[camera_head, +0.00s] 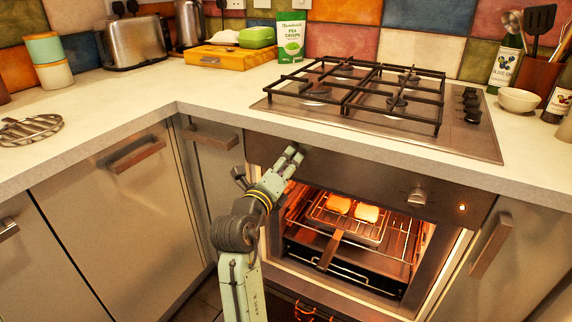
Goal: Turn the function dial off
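The oven's dark control panel (350,178) runs under the worktop edge. One silver dial (417,196) shows on its right part, with a small orange light (462,208) lit beside it. My gripper (295,155) is at the panel's left part, with its fingers pointing up and right against or just in front of the panel. Any dial there is hidden behind the fingers, so I cannot tell whether they hold one. The fingers look close together, but their gap is unclear. The oven (400,240) is lit inside.
The oven door is open. Inside, two slices of toast (367,212) lie over a pan on the rack (402,233), its handle (330,250) pointing outward. The worktop edge (380,155) and gas hob (355,90) are above the panel. A cabinet handle (491,245) juts out at right.

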